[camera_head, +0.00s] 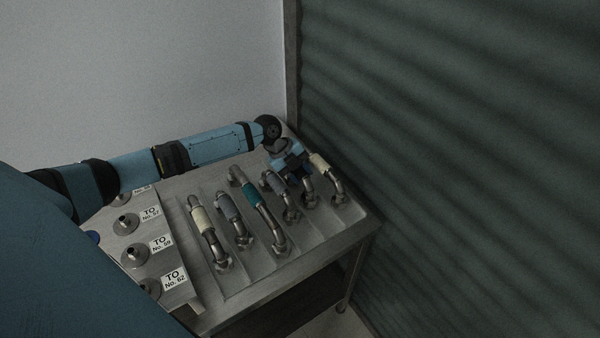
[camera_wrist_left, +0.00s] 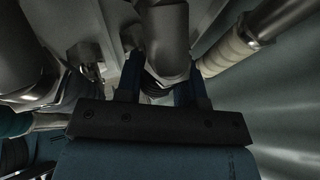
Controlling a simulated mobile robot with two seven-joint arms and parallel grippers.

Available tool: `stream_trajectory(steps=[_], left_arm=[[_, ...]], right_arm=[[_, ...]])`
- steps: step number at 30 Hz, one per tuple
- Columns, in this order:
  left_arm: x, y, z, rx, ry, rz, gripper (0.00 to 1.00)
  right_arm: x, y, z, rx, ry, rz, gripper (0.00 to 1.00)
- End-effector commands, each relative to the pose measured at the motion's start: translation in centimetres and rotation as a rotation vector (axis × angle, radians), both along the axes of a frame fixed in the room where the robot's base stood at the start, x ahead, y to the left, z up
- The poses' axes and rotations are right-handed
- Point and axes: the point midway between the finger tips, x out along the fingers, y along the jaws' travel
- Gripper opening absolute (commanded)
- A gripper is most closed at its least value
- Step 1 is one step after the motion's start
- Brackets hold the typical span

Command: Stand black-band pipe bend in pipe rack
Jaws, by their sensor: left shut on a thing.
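My left gripper (camera_head: 297,172) is at the far right part of the sloped metal rack (camera_head: 322,228), shut on a bare metal pipe bend (camera_head: 309,187). In the left wrist view the two fingers (camera_wrist_left: 160,78) sit on either side of this pipe (camera_wrist_left: 166,40). Its lower end is at a round fitting on the rack; I cannot tell whether it is seated. The gripper hides its upper part, and I cannot make out a black band. My right gripper is not in view.
Neighbouring pipes are close: a cream-band pipe (camera_head: 320,163) on the right, a grey-band pipe (camera_head: 275,183) and teal-band pipe (camera_head: 250,195) on the left. Further left are another grey-band and cream-band pipe. A panel with labelled fittings (camera_head: 160,243) lies left. A corrugated wall (camera_head: 450,150) stands right.

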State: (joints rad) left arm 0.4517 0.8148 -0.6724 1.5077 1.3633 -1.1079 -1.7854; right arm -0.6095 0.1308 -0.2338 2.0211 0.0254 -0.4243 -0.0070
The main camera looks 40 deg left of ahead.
Motion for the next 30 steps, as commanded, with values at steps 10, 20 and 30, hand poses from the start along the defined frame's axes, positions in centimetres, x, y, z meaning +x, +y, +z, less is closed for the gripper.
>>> stream_trajectory(steps=[10,20,30], left_arm=[[0.03,-0.01,-0.23,0.0,-0.001,0.0,0.01],[0.02,-0.01,-0.38,0.0,-0.001,0.0,0.65],[-0.08,0.35,-0.01,0.001,0.0,0.001,0.65]], right_arm=[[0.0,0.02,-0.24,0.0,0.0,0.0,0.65],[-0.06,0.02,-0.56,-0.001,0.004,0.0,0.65],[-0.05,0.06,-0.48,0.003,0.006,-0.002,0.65]])
